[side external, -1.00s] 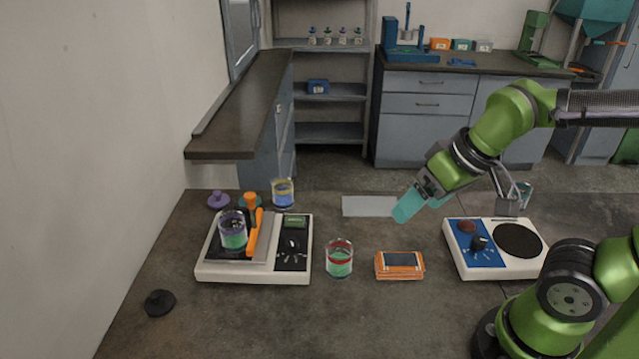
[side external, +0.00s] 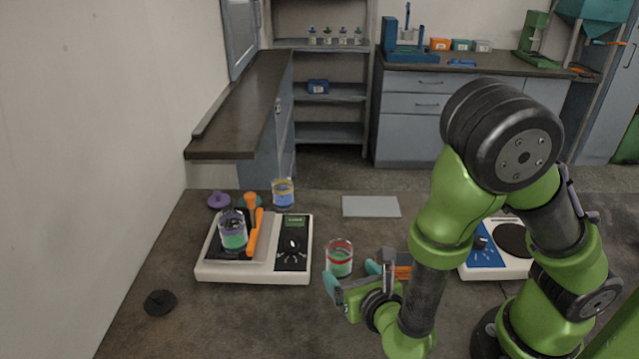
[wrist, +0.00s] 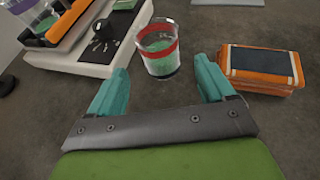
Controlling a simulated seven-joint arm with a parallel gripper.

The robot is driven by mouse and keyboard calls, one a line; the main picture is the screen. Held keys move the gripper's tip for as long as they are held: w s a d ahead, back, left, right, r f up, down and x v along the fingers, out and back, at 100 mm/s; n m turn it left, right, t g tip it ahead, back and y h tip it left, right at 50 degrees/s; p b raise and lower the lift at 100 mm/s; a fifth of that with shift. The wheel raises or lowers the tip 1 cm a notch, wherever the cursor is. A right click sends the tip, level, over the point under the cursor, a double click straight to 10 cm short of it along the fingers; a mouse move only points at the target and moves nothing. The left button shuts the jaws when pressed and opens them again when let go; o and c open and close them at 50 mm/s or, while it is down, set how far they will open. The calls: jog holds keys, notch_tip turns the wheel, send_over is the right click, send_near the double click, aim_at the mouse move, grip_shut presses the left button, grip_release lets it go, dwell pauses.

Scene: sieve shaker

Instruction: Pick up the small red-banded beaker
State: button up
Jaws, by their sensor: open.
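The red-banded beaker (side external: 339,262) stands upright on the dark bench, right of the white scale, with green contents. It also shows in the wrist view (wrist: 159,52), just beyond and between my fingertips. My gripper (side external: 352,277) is low over the bench on the near side of the beaker. In the wrist view my gripper (wrist: 162,77) has its two teal fingers spread wide with nothing between them. The fingers appear apart from the beaker.
An orange device (wrist: 258,68) lies close right of the beaker. The white scale (side external: 292,264) holds a purple-banded beaker (side external: 233,232) and an orange-handled tool (side external: 255,233). A yellow-banded beaker (side external: 283,194) stands behind. A blue-and-white hotplate (side external: 485,262) is partly hidden by my arm.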

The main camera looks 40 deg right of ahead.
aim_at(344, 267)
jog(key=x, duration=0.7)
jog(key=shift+f, duration=0.2)
jog(key=c, duration=1.1)
